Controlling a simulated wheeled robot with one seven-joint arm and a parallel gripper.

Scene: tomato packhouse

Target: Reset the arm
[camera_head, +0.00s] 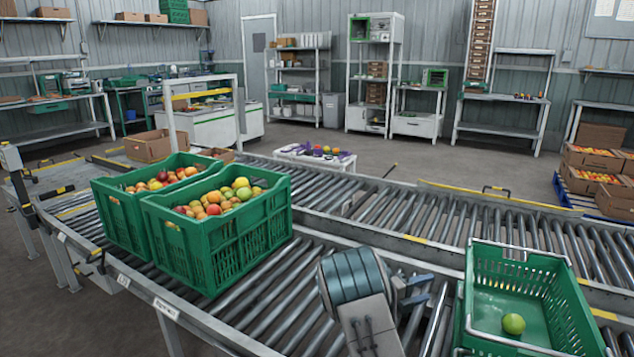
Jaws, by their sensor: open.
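My gripper (420,290) is at the lower middle of the head view, at the end of my grey arm. Its two short blue-grey fingers point right, apart, with nothing seen between them. It is above the rollers of the near conveyor (255,320), left of a green crate (520,255). The crate holds one green tomato (513,324) on its floor. A gap shows in the picture between my fingers and the crate's wall. Part of my gripper is hidden behind my arm's wrist.
Two green crates (222,255) (118,222) full of mixed red, orange and green tomatoes stand on the conveyor to the left. A second roller line (460,220) runs behind. Bare rollers lie between the full crates and my arm.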

